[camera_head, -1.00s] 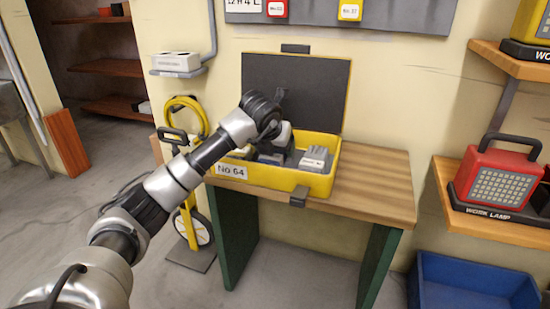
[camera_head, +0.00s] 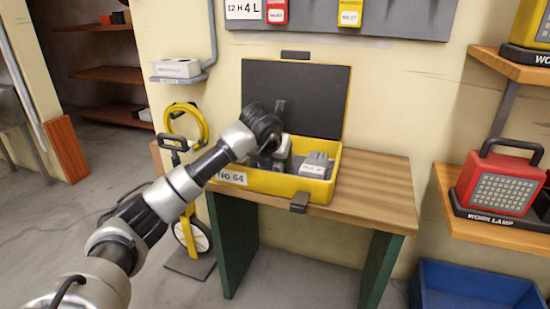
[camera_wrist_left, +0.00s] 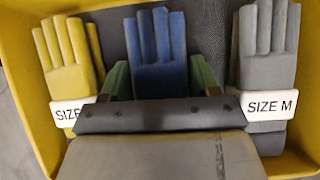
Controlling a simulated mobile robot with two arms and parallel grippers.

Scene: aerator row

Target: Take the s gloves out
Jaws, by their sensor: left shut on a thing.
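The open yellow box (camera_head: 290,187), marked No 64, stands on the wooden table with its dark lid up. In the left wrist view it holds yellow gloves (camera_wrist_left: 68,55) at left, blue gloves (camera_wrist_left: 158,60) in the middle and grey gloves (camera_wrist_left: 264,50) at right. The grey pair's band reads SIZE M. The yellow pair's band reads SIZE, its letter hidden. The blue pair's label is hidden behind my gripper. My left gripper (camera_wrist_left: 162,82) is shut on the blue gloves, its green fingers on either side. The grey gloves also show in the head view (camera_head: 316,164). My right gripper is out of view.
The wooden table (camera_head: 375,185) has free room right of the box. The raised lid (camera_head: 310,100) stands behind it. A red work lamp (camera_head: 500,180) sits on a shelf at right, above a blue bin (camera_head: 470,285). A yellow wheeled tool (camera_head: 188,220) stands at left.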

